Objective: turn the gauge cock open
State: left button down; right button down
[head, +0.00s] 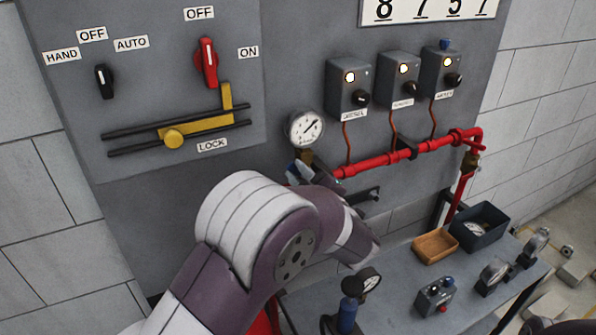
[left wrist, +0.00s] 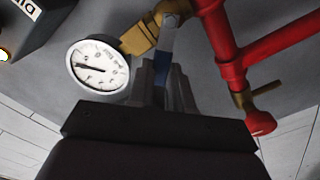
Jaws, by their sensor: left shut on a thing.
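The round white pressure gauge (head: 304,128) is on the grey panel at the left end of the red pipe, and shows large in the left wrist view (left wrist: 97,66). Beside it there is the brass gauge cock (left wrist: 140,38) with a lever handle (left wrist: 168,38), silvery near the body and blue toward its end. My left gripper (left wrist: 163,80) is shut on the blue part of the lever. In the head view my left arm hides most of the cock and gripper. My right gripper is not clearly shown.
The red pipe (head: 390,158) runs right from the cock, below three grey boxes with lit lamps (head: 348,85). A bench (head: 400,290) below holds a wooden tray (head: 436,245), a dark bin (head: 480,226), spare gauges and a small grey box (head: 435,297).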

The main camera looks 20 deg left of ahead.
pick_arm(q)
jog(key=m+p, duration=0.1)
jog(key=w+d+r+m+p, duration=0.1)
jog(key=m+p, duration=0.1)
jog(key=r+m+p, duration=0.1)
jog(key=m+p, duration=0.1)
jog(key=shift+w+d, duration=0.2)
jog(key=shift+w, duration=0.05)
jog(key=shift+w+d+m+p, duration=0.15)
jog(key=shift+w+m+p, duration=0.05)
jog(key=shift+m+p, duration=0.4)
jog(key=shift+w+d+m+p, duration=0.15)
jog(key=shift+m+p, duration=0.4)
jog(key=shift+m, duration=0.05)
jog(key=shift+w+d+f+m+p, duration=0.1)
jog(key=shift+w+d+m+p, duration=0.2)
jog(key=shift+m+p, duration=0.4)
jog(key=c, duration=1)
grip_release()
jog(key=shift+f, duration=0.1)
